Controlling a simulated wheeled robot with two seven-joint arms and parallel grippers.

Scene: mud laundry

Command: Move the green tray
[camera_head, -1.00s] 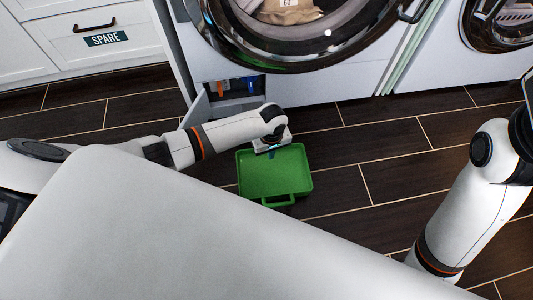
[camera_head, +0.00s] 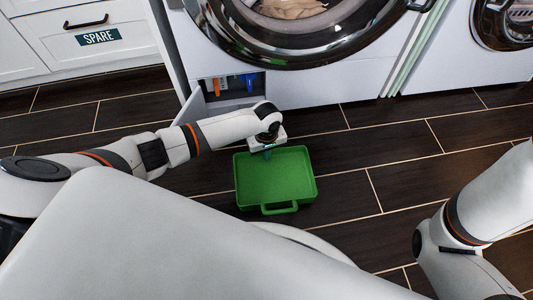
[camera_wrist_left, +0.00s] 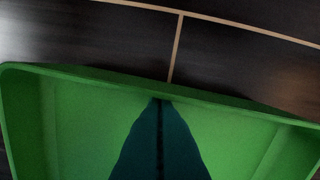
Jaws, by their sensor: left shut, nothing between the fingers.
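The green tray (camera_head: 274,182) lies on the dark floor in front of the washing machine, its handle toward me. It also shows in the left wrist view (camera_wrist_left: 85,120), with its far wall crossing the picture. My left gripper (camera_head: 267,154) is over the tray's far left part, pointing down. In the left wrist view its dark teal fingers (camera_wrist_left: 160,105) are together with no gap and nothing between them. I cannot tell whether the fingertips touch the tray. My right arm shows at the right, but its gripper is out of view.
The washing machine (camera_head: 330,85) stands just behind the tray. A small open hatch (camera_head: 235,85) at its lower left has a flap (camera_head: 193,108) sticking out. White drawers marked SPARE (camera_head: 75,35) stand at the left. The floor (camera_head: 400,160) right of the tray is clear.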

